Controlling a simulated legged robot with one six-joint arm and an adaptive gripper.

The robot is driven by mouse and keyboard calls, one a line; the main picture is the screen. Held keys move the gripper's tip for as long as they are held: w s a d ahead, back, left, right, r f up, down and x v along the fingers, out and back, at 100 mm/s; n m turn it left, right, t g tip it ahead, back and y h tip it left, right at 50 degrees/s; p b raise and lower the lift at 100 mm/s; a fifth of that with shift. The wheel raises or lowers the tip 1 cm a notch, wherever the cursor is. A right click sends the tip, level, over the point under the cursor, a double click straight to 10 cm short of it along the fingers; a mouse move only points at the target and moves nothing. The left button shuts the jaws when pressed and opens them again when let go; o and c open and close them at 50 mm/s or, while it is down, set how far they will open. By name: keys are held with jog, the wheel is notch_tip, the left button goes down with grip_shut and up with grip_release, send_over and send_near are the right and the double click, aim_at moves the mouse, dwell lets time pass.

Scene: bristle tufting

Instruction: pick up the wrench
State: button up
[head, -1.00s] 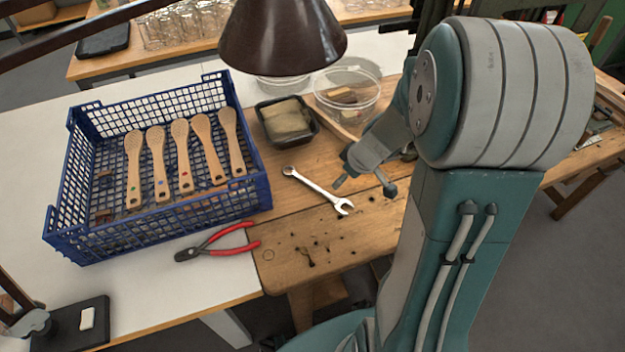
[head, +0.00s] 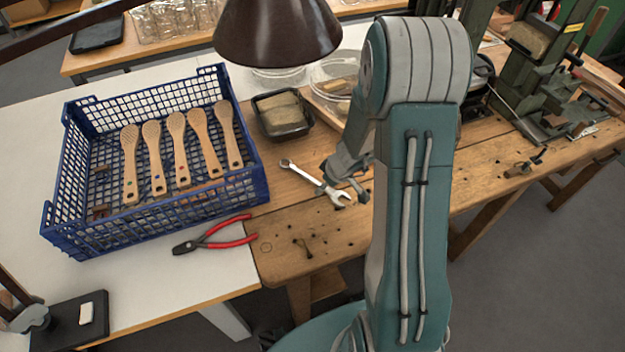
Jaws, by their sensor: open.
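The wrench (head: 306,175) is a silver open-and-ring spanner lying flat on the wooden bench top. Its ring end points to the back left and its open jaw to the front right. My gripper (head: 343,189) is open at the wrench's right part, close to the open-jaw end. One finger overlaps the wrench in the picture. I cannot tell whether it touches the wrench. My arm hides part of the bench to the right.
Red-handled pliers (head: 232,232) lie left of the wrench. A blue crate (head: 158,222) holds several wooden brush bodies. A black tray (head: 262,104) with a tan block sits behind the wrench. A dark lamp shade (head: 277,35) hangs above. A clear tub (head: 322,72) stands behind my arm.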

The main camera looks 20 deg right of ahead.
jog(key=shift+f, duration=0.2)
grip_shut()
jog(key=shift+r, duration=0.1)
